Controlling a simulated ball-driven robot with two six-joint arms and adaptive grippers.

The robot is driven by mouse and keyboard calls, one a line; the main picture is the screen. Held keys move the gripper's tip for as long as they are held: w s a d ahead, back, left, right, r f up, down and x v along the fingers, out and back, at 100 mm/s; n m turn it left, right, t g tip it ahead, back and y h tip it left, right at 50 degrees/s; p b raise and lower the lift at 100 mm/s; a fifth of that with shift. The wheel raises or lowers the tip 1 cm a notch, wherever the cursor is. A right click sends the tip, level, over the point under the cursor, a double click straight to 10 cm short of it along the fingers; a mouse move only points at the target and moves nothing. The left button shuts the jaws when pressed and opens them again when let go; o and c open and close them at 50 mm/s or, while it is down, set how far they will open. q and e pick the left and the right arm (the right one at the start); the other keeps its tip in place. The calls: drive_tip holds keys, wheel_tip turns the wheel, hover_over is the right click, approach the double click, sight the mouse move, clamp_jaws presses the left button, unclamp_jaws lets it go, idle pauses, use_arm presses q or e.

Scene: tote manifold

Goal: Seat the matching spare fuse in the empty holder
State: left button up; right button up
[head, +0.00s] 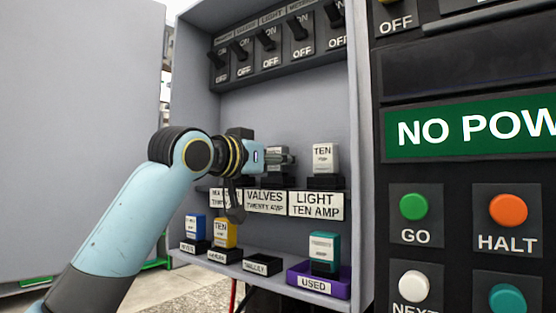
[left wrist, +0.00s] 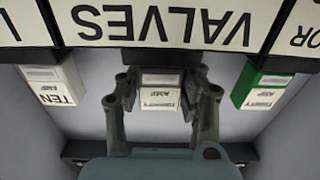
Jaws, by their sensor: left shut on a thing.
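My left gripper (head: 284,159) is at the upper shelf and shut on a grey fuse (left wrist: 160,78) with a white label that seems to read TWENTY AMP. In the left wrist view the gripper's fingers (left wrist: 165,88) stand on both sides of this fuse. The fuse is at the black VALVES holder (head: 272,181), above the label VALVES TWENTY AMP (head: 265,202). I cannot tell whether it is fully down in the holder. A teal fuse (head: 324,247) stands in the purple USED tray (head: 340,287). My right gripper is not in view.
A white TEN fuse (head: 323,158) stands close right in the LIGHT holder; a green fuse (left wrist: 262,84) is on the other side. Below are blue (head: 195,226) and yellow (head: 225,234) spares and an empty base (head: 262,263). A NO POWER panel (head: 470,128) is right.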

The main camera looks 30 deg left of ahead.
use_arm(q)
drive_tip(key=o, duration=1.1)
drive_tip(key=shift+o, duration=0.5)
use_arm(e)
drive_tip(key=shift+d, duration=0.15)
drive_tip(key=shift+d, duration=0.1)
use_arm(q)
drive_tip(key=shift+s, duration=0.1)
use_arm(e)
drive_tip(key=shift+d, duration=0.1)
use_arm(q)
drive_tip(key=s+a, duration=0.1)
drive_tip(key=s, duration=0.6)
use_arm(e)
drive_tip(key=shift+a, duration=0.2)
use_arm(q)
drive_tip(key=shift+s, duration=0.1)
